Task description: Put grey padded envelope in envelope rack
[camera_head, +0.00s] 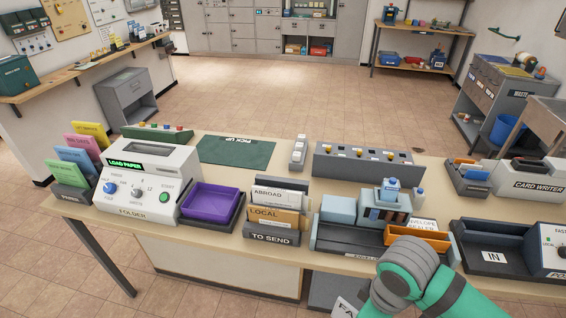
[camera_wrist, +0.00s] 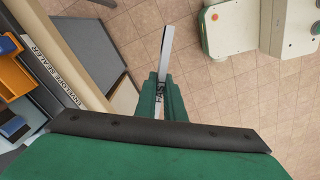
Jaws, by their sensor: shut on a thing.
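The fingers are hidden there. No rack is labelled envelope rack. A dark rack marked TO SEND (camera_head: 271,239) stands at the table's front edge, with upright ABROAD and LOCAL pieces.
A purple tray (camera_head: 211,203) and a folder machine (camera_head: 147,180) stand left of the TO SEND rack. The envelope sealer (camera_head: 333,240) with an orange tray (camera_head: 396,235) stands to its right, then an IN tray (camera_head: 493,257). The floor (camera_head: 270,85) behind the table is clear.

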